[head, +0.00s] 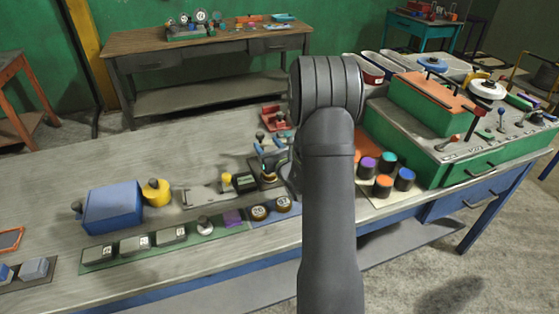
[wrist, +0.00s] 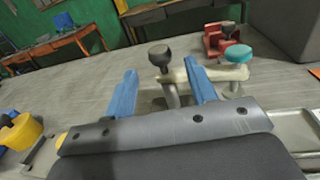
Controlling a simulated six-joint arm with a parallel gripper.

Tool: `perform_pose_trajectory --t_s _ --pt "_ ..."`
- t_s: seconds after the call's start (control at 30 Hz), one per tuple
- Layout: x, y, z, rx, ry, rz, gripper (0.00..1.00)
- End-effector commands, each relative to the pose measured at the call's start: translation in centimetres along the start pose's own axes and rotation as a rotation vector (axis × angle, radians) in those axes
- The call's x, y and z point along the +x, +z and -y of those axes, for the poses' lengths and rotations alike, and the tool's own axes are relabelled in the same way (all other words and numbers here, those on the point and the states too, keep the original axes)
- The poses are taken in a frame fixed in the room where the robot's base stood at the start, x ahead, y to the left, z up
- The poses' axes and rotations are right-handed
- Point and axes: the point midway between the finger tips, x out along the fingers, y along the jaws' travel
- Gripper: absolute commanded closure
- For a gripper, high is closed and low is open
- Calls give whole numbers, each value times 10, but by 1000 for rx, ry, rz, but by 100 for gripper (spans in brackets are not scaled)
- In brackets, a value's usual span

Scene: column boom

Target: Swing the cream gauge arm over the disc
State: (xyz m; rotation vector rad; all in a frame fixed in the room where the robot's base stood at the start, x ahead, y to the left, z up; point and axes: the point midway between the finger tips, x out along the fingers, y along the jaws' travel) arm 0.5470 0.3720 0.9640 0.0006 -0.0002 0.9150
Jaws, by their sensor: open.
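The cream gauge arm (wrist: 218,73) lies roughly level across the wrist view. A black ball knob (wrist: 160,54) stands at its left end and a teal cap (wrist: 238,54) at its right end. My gripper (wrist: 160,72) is open, its two blue fingers pointing towards the arm. The black knob appears between the fingers; the right finger hides part of the cream arm. I cannot tell whether either finger touches it. In the head view my gripper (head: 270,153) is small beside my own dark arm, with the black knob (head: 260,136) just beyond. I cannot make out the disc.
A red fixture (wrist: 222,40) stands behind the arm. A yellow knob (wrist: 20,131) is at left. In the head view a blue block (head: 112,207) and a green switch strip (head: 150,241) lie left, coloured cups (head: 383,186) right. The bench's left rear is clear.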

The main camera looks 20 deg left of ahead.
Motion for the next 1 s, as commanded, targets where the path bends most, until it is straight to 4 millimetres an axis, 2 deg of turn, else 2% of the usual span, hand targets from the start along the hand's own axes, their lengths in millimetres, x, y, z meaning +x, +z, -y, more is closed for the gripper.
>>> perform_pose_trajectory --t_s 0.03,0.2,0.4,0.53,0.8,0.87,1.0 --pt "-14 0 1 1 -3 -3 48" --pt "-52 0 1 0 -3 -2 48" --pt "-81 0 0 0 -1 -1 48" --pt "-89 0 0 -1 0 0 48" --pt "-91 0 0 -1 1 0 48" --pt "-91 0 0 -1 1 0 56" --pt "-82 5 -8 -35 54 10 84"
